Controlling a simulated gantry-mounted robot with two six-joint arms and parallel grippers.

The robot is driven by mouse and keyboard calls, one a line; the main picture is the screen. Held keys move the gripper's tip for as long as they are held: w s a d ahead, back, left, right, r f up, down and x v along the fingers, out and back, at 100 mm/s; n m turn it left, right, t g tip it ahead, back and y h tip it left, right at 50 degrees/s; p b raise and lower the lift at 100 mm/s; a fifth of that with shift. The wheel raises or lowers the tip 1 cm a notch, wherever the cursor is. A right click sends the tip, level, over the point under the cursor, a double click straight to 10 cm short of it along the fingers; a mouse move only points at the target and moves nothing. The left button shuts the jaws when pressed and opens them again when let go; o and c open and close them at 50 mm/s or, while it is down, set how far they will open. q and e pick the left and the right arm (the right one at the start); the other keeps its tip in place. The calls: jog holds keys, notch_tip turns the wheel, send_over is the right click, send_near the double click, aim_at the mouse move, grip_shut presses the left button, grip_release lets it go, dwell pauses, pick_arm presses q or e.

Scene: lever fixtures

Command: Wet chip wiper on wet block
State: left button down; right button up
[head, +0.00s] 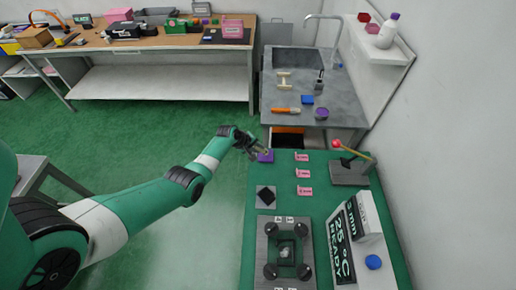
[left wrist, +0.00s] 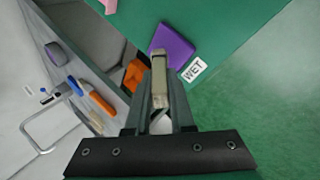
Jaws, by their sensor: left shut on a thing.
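The wet block is a purple block (head: 266,156) at the far left corner of the green table. In the left wrist view the purple block (left wrist: 172,44) lies beside a white label reading WET (left wrist: 194,69). My left gripper (head: 255,150) is right at the block, and its fingers (left wrist: 160,100) are shut on a slim beige-grey piece, the chip wiper (left wrist: 158,82). The wiper's far end overlaps the block's near edge in the left wrist view; I cannot tell whether they touch. My right gripper is in neither view.
A dark square pad (head: 265,196) and a grey fixture with black knobs (head: 262,262) stand nearer on the table. Pink labels (head: 304,173), a red-knobbed lever (head: 337,144) and a display box (head: 343,245) are to the right. A sink counter (head: 335,95) lies behind.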

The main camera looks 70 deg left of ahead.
pick_arm(q)
jog(key=shift+f+b, duration=0.55)
jog(key=shift+f, duration=0.05)
dwell(1.5)
notch_tip(320, 180, up, 7)
jog(key=p, duration=0.7)
jog(key=shift+r, duration=0.15)
